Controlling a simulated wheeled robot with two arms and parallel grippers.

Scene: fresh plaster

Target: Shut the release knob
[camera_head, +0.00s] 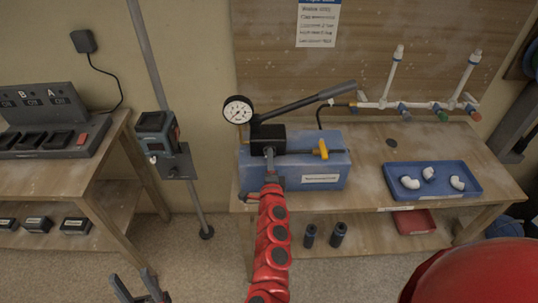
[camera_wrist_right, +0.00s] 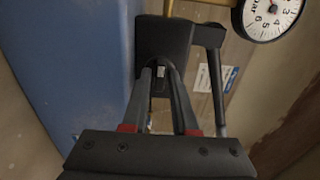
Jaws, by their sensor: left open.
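A blue test pump (camera_head: 305,178) stands on the wooden bench, with a black block (camera_head: 268,136) on its top left and a yellow T-handle (camera_head: 322,148) on a dark rod. My right gripper (camera_head: 269,158) reaches the front of the black block. In the right wrist view its fingertips (camera_wrist_right: 160,78) converge close together at the black block (camera_wrist_right: 165,38), with a small pale piece visible between them. The release knob is not clearly visible; the fingers may cover it. I cannot tell whether they grip anything. My left gripper (camera_head: 136,282) is open, low and away from the bench.
A gauge (camera_head: 238,109) and a long grey lever (camera_head: 305,103) rise above the pump. A blue tray (camera_head: 440,194) with white fittings sits right of it, with white pipes behind. A switch bench (camera_head: 95,155) and a grey pole (camera_head: 188,180) stand left.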

